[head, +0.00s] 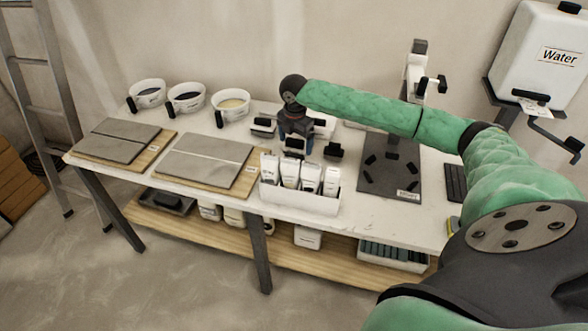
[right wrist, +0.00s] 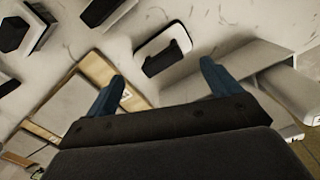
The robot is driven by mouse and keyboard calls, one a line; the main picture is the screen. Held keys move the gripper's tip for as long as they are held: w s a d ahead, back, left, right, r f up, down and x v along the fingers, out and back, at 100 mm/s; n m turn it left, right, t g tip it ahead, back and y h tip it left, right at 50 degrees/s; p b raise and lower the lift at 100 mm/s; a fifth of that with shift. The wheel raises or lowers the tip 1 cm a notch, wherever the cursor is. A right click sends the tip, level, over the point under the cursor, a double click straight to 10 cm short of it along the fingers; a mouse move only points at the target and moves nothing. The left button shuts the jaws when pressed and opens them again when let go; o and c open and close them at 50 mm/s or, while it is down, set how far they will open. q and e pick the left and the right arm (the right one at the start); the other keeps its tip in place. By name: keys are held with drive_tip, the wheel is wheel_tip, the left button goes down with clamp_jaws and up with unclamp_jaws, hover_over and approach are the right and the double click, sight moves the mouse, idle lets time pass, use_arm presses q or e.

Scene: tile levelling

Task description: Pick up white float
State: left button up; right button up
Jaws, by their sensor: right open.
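A white float with a black handle (right wrist: 165,52) lies on the table in the right wrist view. It shows beyond the gap between my fingertips, and nothing holds it. My right gripper (right wrist: 160,78) is open and empty, with one blue finger on each side. In the head view my right gripper (head: 296,142) points down over the table behind the white bin. There the gripper partly covers the things under it, so I cannot tell its exact height. My left gripper is not in view.
A white-and-black tool (head: 264,126) lies left of my right gripper and a black block (head: 334,151) lies right. A white bin of bottles (head: 300,198) stands in front. Tiled boards (head: 250,180) lie left; a dark plate with a stand (head: 405,180) lies right.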

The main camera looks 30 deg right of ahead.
sight(294, 156)
drive_tip(key=n, duration=0.2)
drive_tip(key=shift+s+a+n, duration=0.2)
drive_tip(key=shift+a+n, duration=0.05)
drive_tip(key=shift+n, duration=0.75)
drive_tip(key=shift+f, duration=0.1)
wheel_tip(294, 156, down, 2)
drive_tip(key=shift+f+p, duration=0.1)
drive_tip(key=shift+p, duration=0.35)
wheel_tip(294, 156, down, 4)
drive_tip(key=shift+w+a+f+p, duration=0.1)
drive_tip(key=shift+p, duration=1.05)
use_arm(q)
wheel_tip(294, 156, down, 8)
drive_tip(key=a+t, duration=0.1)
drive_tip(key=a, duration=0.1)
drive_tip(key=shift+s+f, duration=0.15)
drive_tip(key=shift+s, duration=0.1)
use_arm(e)
drive_tip(key=shift+f, duration=0.6)
drive_tip(key=c, duration=1.2)
